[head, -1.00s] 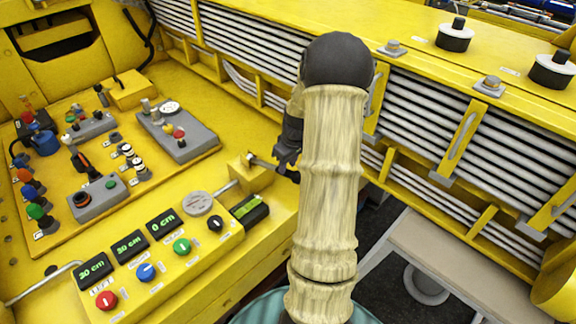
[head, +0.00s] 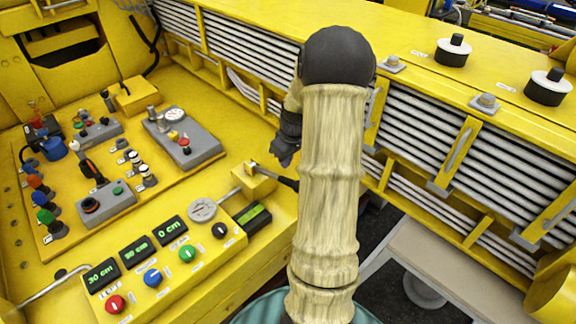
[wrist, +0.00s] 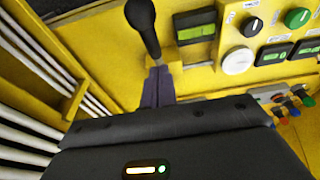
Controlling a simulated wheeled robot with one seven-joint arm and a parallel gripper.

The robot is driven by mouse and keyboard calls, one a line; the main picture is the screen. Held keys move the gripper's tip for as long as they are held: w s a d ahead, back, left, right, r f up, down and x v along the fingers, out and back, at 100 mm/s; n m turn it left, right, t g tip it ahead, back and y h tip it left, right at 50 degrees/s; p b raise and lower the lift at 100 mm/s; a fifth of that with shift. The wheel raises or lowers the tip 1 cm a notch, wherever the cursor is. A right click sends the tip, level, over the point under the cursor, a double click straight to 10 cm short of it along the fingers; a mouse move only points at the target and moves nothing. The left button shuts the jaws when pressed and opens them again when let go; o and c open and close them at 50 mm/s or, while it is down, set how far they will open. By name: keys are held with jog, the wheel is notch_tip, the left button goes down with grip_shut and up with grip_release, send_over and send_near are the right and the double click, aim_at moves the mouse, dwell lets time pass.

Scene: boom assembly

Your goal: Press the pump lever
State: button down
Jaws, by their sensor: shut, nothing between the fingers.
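The pump lever (head: 285,182) is a dark bar that sticks out to the right from a yellow block (head: 255,180) at the panel's right edge. Its far end is hidden behind my arm in the head view. In the wrist view the lever (wrist: 147,28) shows as a black shaft with a rounded end at the top. My gripper (head: 285,155) is shut and empty, just above the lever in the head view. Its fingers (wrist: 157,78) overlap the lever's lower end in the wrist view. I cannot tell whether they touch.
A control box with knobs and displays (head: 170,231) lies left of the lever. A plate with several switches (head: 120,165) is further left. Striped hose bundles in the yellow boom (head: 420,120) rise close to the right of my arm. A light bench (head: 440,260) stands below right.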

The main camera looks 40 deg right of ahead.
jog(key=s+a+f+b, duration=0.1)
jog(key=s+a+b, duration=0.15)
jog(key=a, duration=0.65)
jog(key=s+a+b, duration=0.1)
jog(key=a+b, duration=0.2)
jog(key=a, duration=0.6)
jog(key=s+a+f+b, duration=0.2)
jog(key=s+a+b, duration=0.1)
jog(key=s+a, duration=0.5)
jog(key=shift+s+a+m, duration=0.3)
jog(key=shift+a+m, duration=0.1)
jog(key=shift+a, duration=0.55)
